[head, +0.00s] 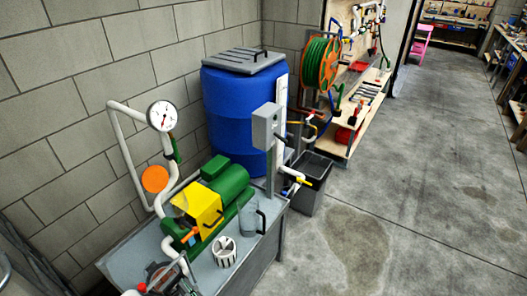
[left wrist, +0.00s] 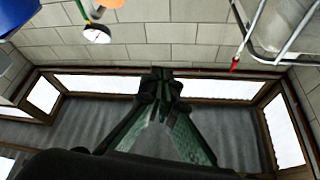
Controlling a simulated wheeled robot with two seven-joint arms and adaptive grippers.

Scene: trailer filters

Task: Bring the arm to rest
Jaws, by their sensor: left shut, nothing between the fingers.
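My left gripper (left wrist: 161,78) shows in the left wrist view, with its dark fingers closed together and nothing between them. It is clear of the things around it, with a block wall, long bright windows and a grey corrugated surface behind it. I cannot make out the left gripper clearly in the head view. My right gripper is in neither view.
A grey bench (head: 140,262) at the lower left carries a green motor (head: 228,180), a yellow box (head: 198,207), a clear jug (head: 252,221) and a white gauge (head: 161,115). A blue barrel (head: 235,105) and dark bin (head: 312,180) stand behind. The floor at right is clear.

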